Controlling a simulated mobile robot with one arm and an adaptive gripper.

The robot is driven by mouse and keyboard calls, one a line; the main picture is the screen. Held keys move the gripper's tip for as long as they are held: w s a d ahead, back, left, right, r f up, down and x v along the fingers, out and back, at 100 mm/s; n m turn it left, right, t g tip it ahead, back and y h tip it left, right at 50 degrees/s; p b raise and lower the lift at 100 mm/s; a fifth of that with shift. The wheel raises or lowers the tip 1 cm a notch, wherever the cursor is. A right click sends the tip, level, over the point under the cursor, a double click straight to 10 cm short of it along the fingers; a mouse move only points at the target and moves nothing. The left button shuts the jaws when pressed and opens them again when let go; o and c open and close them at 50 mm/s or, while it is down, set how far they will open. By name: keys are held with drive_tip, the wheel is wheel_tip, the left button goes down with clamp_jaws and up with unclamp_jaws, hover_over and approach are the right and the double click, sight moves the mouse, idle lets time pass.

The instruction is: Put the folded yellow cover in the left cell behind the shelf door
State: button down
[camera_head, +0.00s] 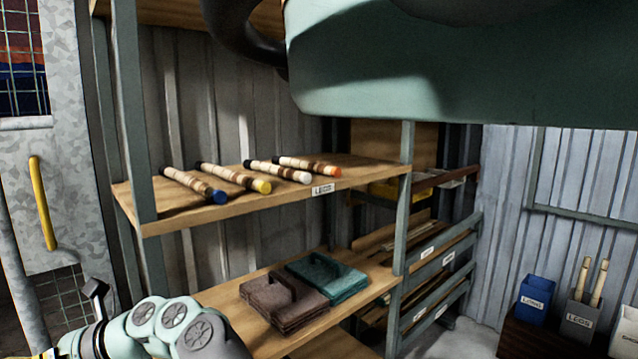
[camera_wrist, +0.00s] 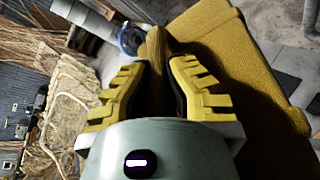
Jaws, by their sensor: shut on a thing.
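In the wrist view my gripper (camera_wrist: 156,68), with yellow ribbed fingers, is shut on a raised fold of the yellow cover (camera_wrist: 232,62). The cover's textured cloth spreads to the right of the fingers and below them. Its far side is hidden.
The upper board (camera_head: 372,172) holds several rods with coloured ends. Grey uprights (camera_head: 131,110) frame the shelf front. Slatted racks (camera_head: 440,262) stand to its right. A blue bin (camera_head: 536,299) and a grey bin (camera_head: 580,320) sit at the far right.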

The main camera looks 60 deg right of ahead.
drive_tip(key=shift+n+g+y, duration=0.5)
drive_tip(key=shift+n+g, duration=0.1)
drive_tip(key=w, duration=0.1)
drive_tip(key=w+a, duration=0.2)
drive_tip(key=w, duration=0.1)
drive_tip(key=shift+r, duration=0.4)
drive_tip(key=shift+s, duration=0.1)
